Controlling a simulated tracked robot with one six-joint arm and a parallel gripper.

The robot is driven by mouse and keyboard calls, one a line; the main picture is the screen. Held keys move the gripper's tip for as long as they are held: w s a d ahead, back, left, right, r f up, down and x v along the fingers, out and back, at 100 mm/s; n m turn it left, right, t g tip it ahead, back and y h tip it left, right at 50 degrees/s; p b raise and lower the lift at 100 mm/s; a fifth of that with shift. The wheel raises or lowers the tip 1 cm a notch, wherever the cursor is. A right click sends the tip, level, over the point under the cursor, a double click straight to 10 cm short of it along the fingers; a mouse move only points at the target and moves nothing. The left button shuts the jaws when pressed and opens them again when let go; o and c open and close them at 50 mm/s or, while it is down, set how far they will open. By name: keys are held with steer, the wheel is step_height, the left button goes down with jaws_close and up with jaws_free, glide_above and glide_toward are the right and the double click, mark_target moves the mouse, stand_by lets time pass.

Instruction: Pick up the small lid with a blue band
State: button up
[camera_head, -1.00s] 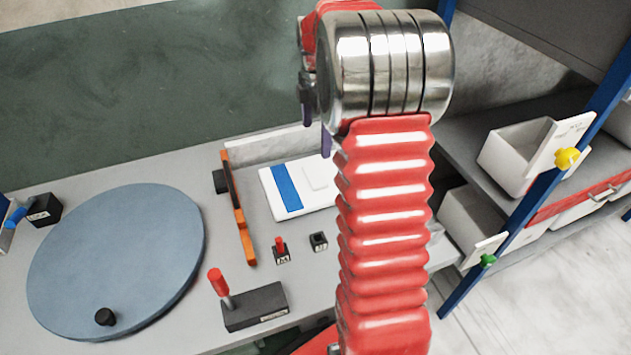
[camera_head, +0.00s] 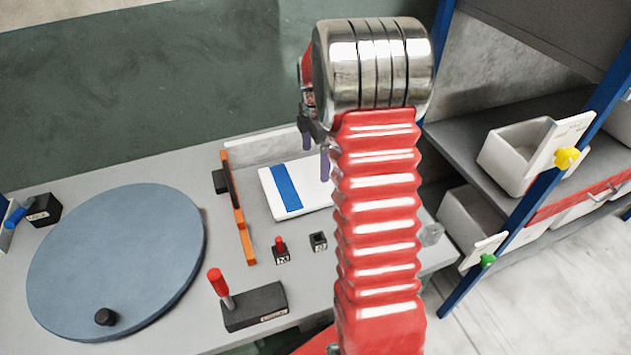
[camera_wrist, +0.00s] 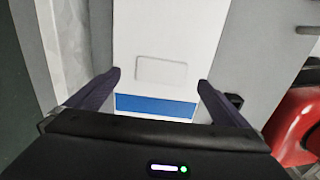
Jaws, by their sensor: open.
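The small lid (camera_head: 300,187) is a flat white panel with a blue band (camera_head: 286,187) near its left end. It lies on the grey bench, its right end hidden behind my arm in the head view. In the wrist view the lid (camera_wrist: 165,35) runs away between my fingers, with its blue band (camera_wrist: 155,106) crossing between the fingertips and a raised rectangle beyond. My gripper (camera_wrist: 158,82) is open, one finger at each side of the lid. It also shows in the head view (camera_head: 315,152), partly hidden by my arm. I cannot tell whether the fingers touch the lid.
A blue-grey disc (camera_head: 120,255) with a black knob lies at the left. An orange-edged bar (camera_head: 239,208), a red-handled lever (camera_head: 217,283) and two small black blocks stand near the lid. A blue-posted shelf with white bins (camera_head: 515,155) is at the right.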

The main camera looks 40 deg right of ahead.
mark_target(315, 175)
steer(key=shift+s+a+f, duration=0.1)
steer(key=shift+a+f, duration=0.05)
steer(key=shift+f, duration=1.15)
steer(key=shift+s+a+f, duration=0.1)
steer(key=shift+f, duration=1.2)
steer(key=shift+c, duration=0.3)
steer(key=c, duration=1.1)
